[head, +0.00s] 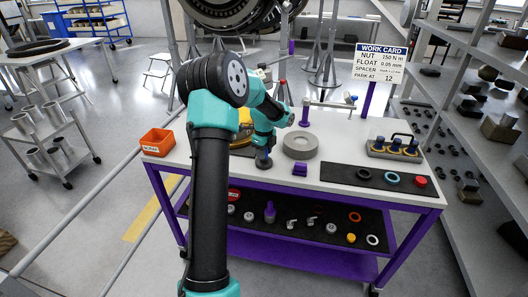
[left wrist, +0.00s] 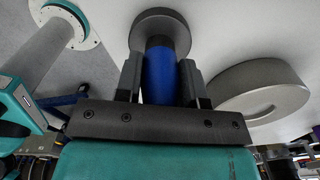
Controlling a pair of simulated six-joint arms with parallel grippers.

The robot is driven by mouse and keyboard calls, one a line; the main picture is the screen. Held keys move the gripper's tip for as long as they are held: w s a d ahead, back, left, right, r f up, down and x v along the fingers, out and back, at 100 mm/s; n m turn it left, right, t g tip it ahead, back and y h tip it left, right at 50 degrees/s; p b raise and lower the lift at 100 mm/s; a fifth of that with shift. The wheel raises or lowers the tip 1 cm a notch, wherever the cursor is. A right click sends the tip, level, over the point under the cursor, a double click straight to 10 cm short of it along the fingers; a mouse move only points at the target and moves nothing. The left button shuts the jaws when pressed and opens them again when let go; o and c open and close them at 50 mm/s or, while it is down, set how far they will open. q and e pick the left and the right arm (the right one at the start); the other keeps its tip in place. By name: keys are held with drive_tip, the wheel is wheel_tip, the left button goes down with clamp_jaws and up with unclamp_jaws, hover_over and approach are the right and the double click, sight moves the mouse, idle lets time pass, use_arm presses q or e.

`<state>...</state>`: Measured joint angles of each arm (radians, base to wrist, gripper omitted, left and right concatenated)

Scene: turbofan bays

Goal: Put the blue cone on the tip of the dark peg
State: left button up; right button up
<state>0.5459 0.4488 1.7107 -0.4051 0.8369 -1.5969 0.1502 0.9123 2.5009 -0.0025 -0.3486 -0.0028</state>
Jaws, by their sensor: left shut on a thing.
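My left gripper (head: 264,147) points down at the left part of the white table top. In the left wrist view its two fingers (left wrist: 160,85) are shut on a blue, rounded piece (left wrist: 160,75), which I take for the blue cone. A round dark grey disc (left wrist: 160,28) lies just beyond the blue piece. In the head view the dark disc (head: 263,160) is below the gripper. I cannot tell whether it is the foot of the dark peg, or whether the blue piece touches it. No bare peg tip shows. My right gripper is not in view.
A thick grey ring (head: 300,146) lies close right of the gripper, with a purple block (head: 300,168) and a purple post (head: 305,112) near it. An orange bin (head: 157,141) stands at the left edge. A black mat (head: 345,174) with small rings lies at the right.

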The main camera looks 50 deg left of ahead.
use_arm(q)
drive_tip(key=o, duration=0.9)
wheel_tip(320, 180, up, 12)
drive_tip(key=shift+r, duration=0.1)
idle(0.5)
